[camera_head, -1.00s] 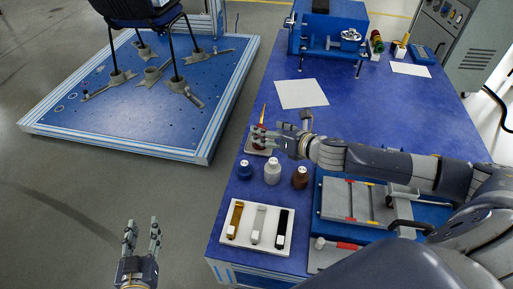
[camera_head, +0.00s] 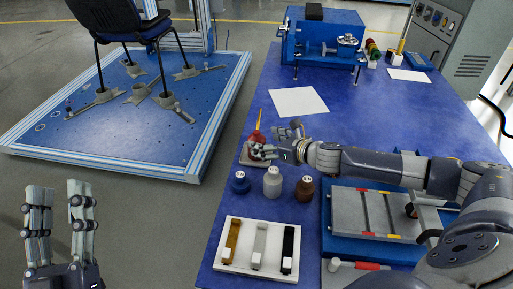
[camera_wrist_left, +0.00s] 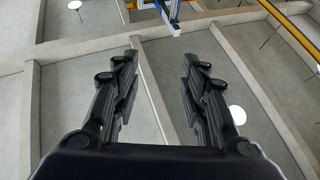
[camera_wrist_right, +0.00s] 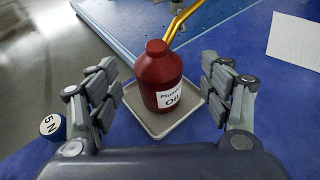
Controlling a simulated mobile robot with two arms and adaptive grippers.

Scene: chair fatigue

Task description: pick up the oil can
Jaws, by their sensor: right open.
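The oil can is a dark red bottle with a yellow spout and a white label reading "Oil". In the right wrist view the oil can (camera_wrist_right: 160,72) stands upright on a small grey tray (camera_wrist_right: 150,125), between the open fingers of my right gripper (camera_wrist_right: 160,92), with a gap on each side. In the head view the oil can (camera_head: 257,137) is partly hidden by my right gripper (camera_head: 277,140) at the table's left edge. My left gripper (camera_head: 58,210) is open and empty, off the table over the floor; its open fingers also show in the left wrist view (camera_wrist_left: 160,85).
A white holder (camera_head: 225,262) with three strips lies nearer. A white sheet (camera_head: 299,101) lies behind. A chair (camera_head: 125,35) stands on a platform at left.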

